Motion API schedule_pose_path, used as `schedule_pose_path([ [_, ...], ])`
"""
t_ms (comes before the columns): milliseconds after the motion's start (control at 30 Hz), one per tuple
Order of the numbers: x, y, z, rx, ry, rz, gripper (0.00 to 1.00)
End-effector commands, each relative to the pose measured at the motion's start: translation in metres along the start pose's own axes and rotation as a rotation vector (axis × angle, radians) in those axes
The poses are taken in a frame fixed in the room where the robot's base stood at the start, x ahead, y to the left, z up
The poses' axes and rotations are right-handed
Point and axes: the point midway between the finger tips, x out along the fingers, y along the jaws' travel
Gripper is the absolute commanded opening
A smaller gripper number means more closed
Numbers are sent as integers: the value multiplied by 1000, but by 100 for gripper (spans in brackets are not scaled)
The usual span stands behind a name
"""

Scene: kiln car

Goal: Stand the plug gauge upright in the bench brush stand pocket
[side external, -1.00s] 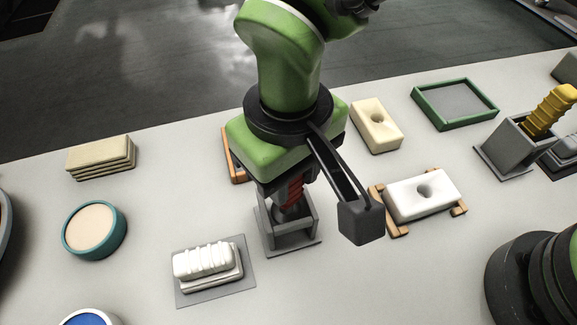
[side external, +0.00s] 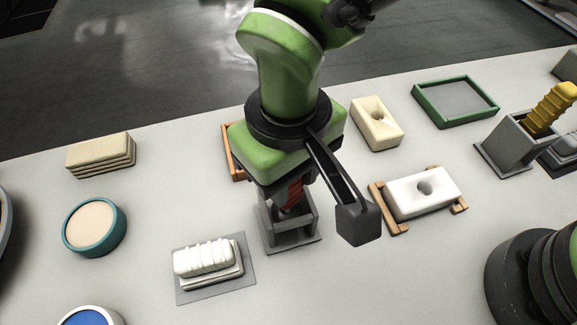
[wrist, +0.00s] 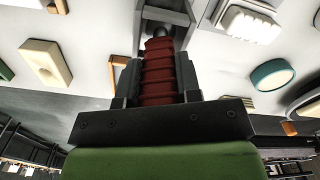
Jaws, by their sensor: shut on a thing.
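The plug gauge, with a red ribbed handle (side external: 291,197), is held in my gripper (side external: 288,191), which is shut on it. In the wrist view the handle (wrist: 158,78) sits between the two dark jaws of my gripper (wrist: 158,85), its grey end pointing away from the wrist. A grey open-topped stand (side external: 293,238) on a flat base is directly below my gripper. The gauge looks roughly upright, its lower end at the stand's pocket. That end is mostly hidden, so its depth and any wall contact cannot be told. The stand (wrist: 178,15) also shows at the top of the wrist view.
A white ribbed block (side external: 204,257) lies left of the stand. A white holed block (side external: 425,194) rests on wooden supports to the right. A second grey holder (side external: 511,145) has a yellow ribbed handle (side external: 551,108) leaning in it. Bare table lies in front of the stand.

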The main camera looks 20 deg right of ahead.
Motion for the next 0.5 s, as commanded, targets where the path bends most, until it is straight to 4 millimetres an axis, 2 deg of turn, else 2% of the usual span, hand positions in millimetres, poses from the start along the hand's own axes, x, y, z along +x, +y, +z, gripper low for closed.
schedule_pose_path([
  [433, 3, 0, 0, 0, 0, 0, 5],
  [467, 3, 0, 0, 0, 0, 0, 34],
  [500, 3, 0, 0, 0, 0, 0, 43],
])
